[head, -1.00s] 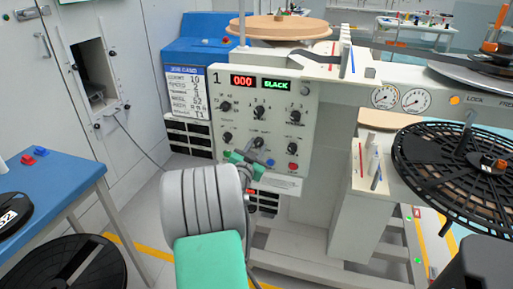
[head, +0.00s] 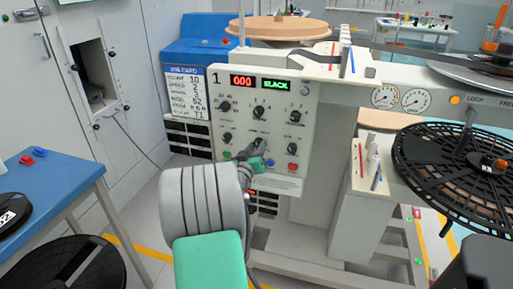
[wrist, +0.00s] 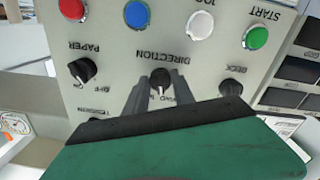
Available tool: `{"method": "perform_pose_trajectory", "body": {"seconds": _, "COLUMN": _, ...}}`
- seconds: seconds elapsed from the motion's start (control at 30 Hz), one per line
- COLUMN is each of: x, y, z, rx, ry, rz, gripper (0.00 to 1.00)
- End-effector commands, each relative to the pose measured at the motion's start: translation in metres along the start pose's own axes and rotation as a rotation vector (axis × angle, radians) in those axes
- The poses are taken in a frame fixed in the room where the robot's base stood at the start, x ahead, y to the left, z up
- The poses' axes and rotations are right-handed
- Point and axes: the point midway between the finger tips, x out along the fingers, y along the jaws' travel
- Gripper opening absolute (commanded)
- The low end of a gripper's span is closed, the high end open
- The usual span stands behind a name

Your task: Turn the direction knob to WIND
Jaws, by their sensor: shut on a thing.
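The direction knob (wrist: 160,80) is a small black knob on the cream control panel (head: 308,100), under a label reading DIRECTION that shows upside down in the wrist view. My gripper (wrist: 159,92) has its two dark fingers on either side of the knob and is shut on it. The small lettering by the knob is partly covered by the fingers, and I cannot read which setting it points to. In the head view my gripper (head: 257,150) is at the lower middle of the panel and partly hides the knob area.
The paper knob (wrist: 82,70) and deck knob (wrist: 230,88) flank the fingers closely. Red (wrist: 72,8), blue (wrist: 137,13), white (wrist: 198,25) and green (wrist: 255,37) buttons line the panel. A black reel (head: 440,190) lies at the right, and a blue table (head: 60,190) stands at the left.

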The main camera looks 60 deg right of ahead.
Motion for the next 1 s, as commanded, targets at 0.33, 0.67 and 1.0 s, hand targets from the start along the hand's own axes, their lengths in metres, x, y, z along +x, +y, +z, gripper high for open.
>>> {"method": "perform_pose_trajectory", "body": {"seconds": 0.33, "x": -0.0002, "y": 0.0006, "z": -0.0004, "rx": -0.229, "ry": -0.001, "rz": 0.000, "gripper": 0.00}}
{"method": "perform_pose_trajectory", "body": {"seconds": 0.67, "x": -0.0002, "y": 0.0005, "z": 0.0003, "rx": -0.312, "ry": -0.001, "rz": 0.000, "gripper": 0.00}}
{"method": "perform_pose_trajectory", "body": {"seconds": 1.0, "x": -0.0002, "y": 0.0004, "z": 0.0004, "rx": -0.318, "ry": -0.001, "rz": 0.000, "gripper": 0.00}}
